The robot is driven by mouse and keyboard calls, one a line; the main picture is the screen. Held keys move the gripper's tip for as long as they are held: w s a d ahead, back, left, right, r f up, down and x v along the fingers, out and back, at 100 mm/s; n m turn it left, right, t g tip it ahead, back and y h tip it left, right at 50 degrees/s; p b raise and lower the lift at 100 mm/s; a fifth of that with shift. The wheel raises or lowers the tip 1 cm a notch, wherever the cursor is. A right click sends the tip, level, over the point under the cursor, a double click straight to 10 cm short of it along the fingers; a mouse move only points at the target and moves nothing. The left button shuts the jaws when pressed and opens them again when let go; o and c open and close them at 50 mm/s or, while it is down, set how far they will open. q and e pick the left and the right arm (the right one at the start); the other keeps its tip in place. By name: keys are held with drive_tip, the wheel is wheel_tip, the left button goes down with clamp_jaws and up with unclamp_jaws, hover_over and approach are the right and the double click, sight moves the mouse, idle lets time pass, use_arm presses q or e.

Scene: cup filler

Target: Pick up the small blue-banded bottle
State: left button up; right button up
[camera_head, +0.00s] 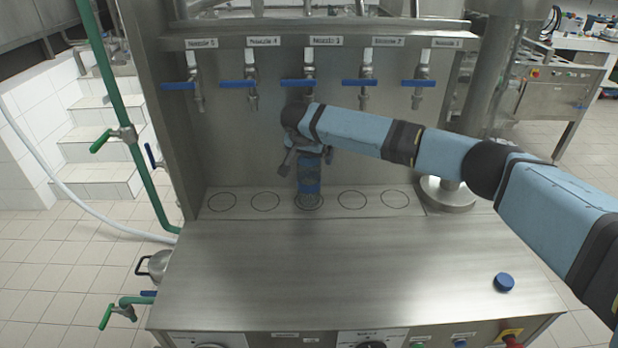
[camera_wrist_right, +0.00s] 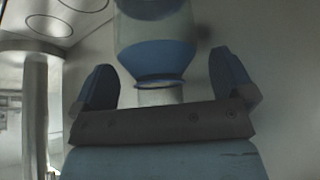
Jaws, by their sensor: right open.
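The small blue-banded bottle (camera_head: 309,187) stands upright on the middle ring of the steel shelf, under the middle tap. In the right wrist view the bottle (camera_wrist_right: 158,62) appears upside down, with its blue band and pale neck between my fingers. My right gripper (camera_head: 306,161) is at the bottle's upper part and partly hides it. The right wrist view shows the gripper (camera_wrist_right: 165,82) open, one finger on each side of the bottle, with gaps between the fingers and the bottle. My left gripper is not in view.
Several blue-handled taps (camera_head: 240,84) hang in a row above the shelf. The other marked rings (camera_head: 265,202) are empty. A blue cap (camera_head: 504,282) lies at the right of the otherwise clear steel counter (camera_head: 330,270).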

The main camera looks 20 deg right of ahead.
drive_tip(key=c, duration=1.5)
drive_tip(key=shift+r, duration=0.1)
drive_tip(key=shift+c, duration=1.1)
